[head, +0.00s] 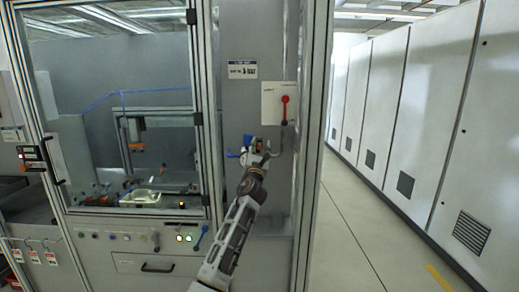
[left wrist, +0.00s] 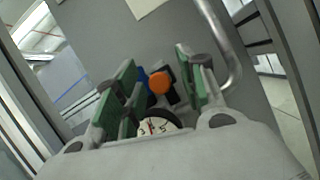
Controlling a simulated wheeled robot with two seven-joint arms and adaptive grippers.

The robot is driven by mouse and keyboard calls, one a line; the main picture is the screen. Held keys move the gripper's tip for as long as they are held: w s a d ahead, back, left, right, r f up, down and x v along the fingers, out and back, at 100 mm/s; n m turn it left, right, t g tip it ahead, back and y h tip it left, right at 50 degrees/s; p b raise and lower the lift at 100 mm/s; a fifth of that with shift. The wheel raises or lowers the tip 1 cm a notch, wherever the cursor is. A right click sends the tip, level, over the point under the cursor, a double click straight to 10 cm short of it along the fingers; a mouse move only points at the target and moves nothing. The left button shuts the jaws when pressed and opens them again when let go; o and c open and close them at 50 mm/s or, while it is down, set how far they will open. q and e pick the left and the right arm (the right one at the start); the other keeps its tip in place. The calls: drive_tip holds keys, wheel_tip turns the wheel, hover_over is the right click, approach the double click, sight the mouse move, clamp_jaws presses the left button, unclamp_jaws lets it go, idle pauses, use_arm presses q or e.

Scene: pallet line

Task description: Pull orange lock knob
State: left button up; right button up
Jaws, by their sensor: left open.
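The orange knob (left wrist: 158,82) shows in the left wrist view, beside a blue part (left wrist: 143,77) and in front of a grey panel. My left gripper (left wrist: 156,72) is open, with one green-padded finger on each side of the knob in the picture. I see gaps on both sides of the knob; its depth between the fingers is hard to tell. In the head view my left gripper (head: 255,152) is at the grey panel, below the red lever, and mostly covers the knob. My right gripper is not in view.
A round dial (left wrist: 156,127) sits just below the knob, partly hidden by my gripper. A bent metal pipe (left wrist: 228,50) runs close to the right finger. The red lever (head: 285,108) is above. A glazed cabinet door (head: 122,120) stands left; the aisle floor (head: 352,225) is clear.

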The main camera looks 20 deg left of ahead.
use_arm(q)
drive_tip(key=shift+w, duration=0.1)
drive_tip(key=c, duration=0.8)
clamp_jaws()
drive_tip(key=shift+s+d+p, duration=0.1)
drive_tip(key=shift+s+p, duration=0.35)
drive_tip(key=shift+s, duration=0.05)
drive_tip(key=shift+s+d+p, duration=0.3)
drive_tip(key=shift+s, duration=0.35)
drive_tip(key=shift+o, duration=2.1)
unclamp_jaws()
drive_tip(key=shift+o, duration=1.1)
drive_tip(key=shift+s, duration=0.1)
drive_tip(key=shift+o, duration=0.8)
drive_tip(key=shift+a, duration=0.1)
drive_tip(key=shift+v, duration=1)
drive_tip(key=v, duration=1)
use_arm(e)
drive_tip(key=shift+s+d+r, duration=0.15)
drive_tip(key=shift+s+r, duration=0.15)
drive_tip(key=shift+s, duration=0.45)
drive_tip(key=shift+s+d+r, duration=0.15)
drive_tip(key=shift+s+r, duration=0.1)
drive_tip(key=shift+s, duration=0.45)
